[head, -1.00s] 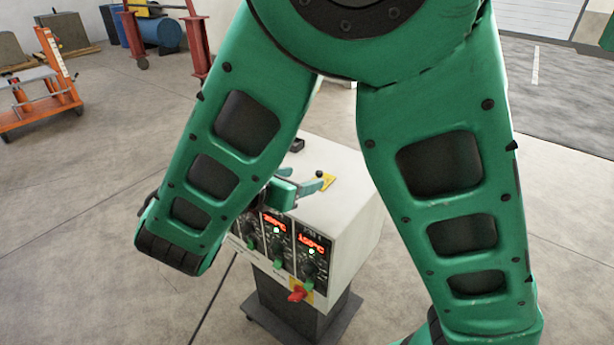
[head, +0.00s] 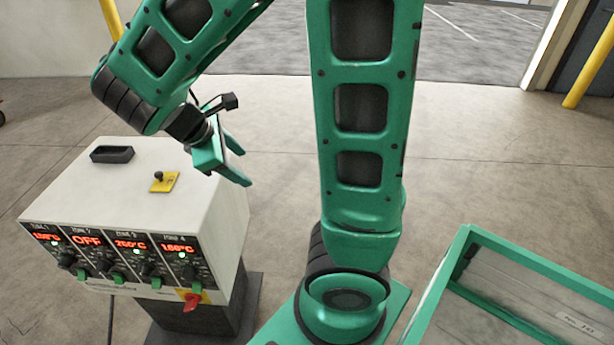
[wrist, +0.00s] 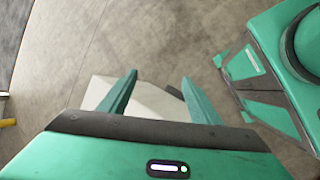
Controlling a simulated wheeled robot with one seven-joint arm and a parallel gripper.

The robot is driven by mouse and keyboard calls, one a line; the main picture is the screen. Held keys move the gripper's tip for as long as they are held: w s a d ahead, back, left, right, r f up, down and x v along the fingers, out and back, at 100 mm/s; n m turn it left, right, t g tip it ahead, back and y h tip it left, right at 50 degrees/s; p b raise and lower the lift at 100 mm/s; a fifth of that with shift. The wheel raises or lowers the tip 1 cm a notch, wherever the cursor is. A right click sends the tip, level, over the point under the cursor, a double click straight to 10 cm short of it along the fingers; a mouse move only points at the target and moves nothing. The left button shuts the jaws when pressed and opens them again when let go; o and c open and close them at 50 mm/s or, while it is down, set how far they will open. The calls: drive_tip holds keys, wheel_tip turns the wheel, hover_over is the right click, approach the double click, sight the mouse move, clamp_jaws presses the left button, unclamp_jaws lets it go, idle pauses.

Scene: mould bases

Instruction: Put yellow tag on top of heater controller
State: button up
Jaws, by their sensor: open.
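The yellow tag (head: 164,182) lies flat on the white top of the heater controller (head: 100,192), near its right rear part, with a small dark knob standing on it. The controller is a white box with several lit red displays on its front; its pale surface also shows in the wrist view (wrist: 147,100). My gripper (head: 240,168) is open and empty, at the right of the controller in the head view, apart from the tag. In the wrist view my gripper (wrist: 158,85) has its two green fingers spread, with nothing between them but background. The tag is not visible in the wrist view.
A small black tray (head: 112,154) sits on the controller's top at the back left. A green-framed case (head: 480,262) stands at the right. The floor behind is open.

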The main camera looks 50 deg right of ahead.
drive_tip(key=s+d+m+y, duration=0.2)
drive_tip(key=s+m+y, duration=0.1)
drive_tip(key=s+m, duration=0.5)
drive_tip(key=s+d+r+m+y, duration=0.1)
drive_tip(key=s+d+m+y, duration=0.2)
drive_tip(key=s+m, duration=0.5)
drive_tip(key=shift+s+r+m+g+y, duration=0.3)
drive_tip(key=shift+s, duration=0.2)
